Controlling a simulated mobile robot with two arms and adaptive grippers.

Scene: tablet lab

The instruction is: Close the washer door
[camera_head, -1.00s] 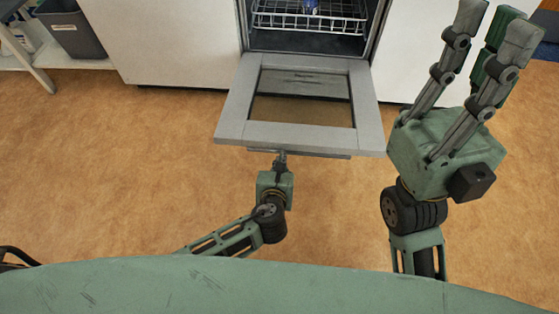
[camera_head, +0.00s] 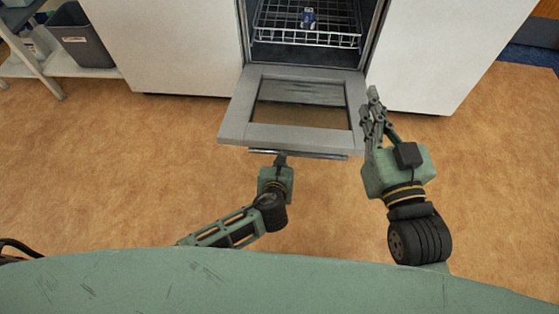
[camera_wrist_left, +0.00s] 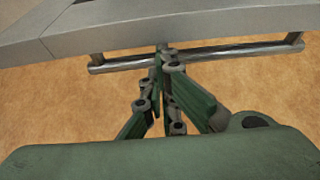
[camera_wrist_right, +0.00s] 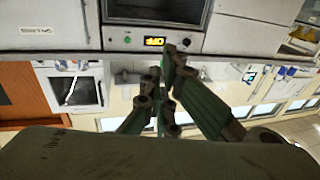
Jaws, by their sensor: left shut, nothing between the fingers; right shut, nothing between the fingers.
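The washer door (camera_head: 236,132) is a grey frame with a window, hinged at the bottom and folded down in front of the open washer (camera_head: 310,50). Its handle bar (camera_head: 320,155) runs along the near edge and also shows in the left wrist view (camera_wrist_left: 220,52). My left gripper (camera_head: 280,160) is shut and empty at the handle; its fingertips (camera_wrist_left: 162,50) meet the bar in the left wrist view, and part of them is hidden under the door edge. My right gripper (camera_head: 373,98) is shut and empty beside the door's right edge, pointing toward the washer front.
A wire rack (camera_head: 310,35) inside the washer holds a small blue and white item (camera_head: 308,18). White cabinets (camera_head: 165,45) flank the opening. A grey bin (camera_head: 85,40) stands on a low shelf at left. The orange-brown floor (camera_head: 120,170) is clear.

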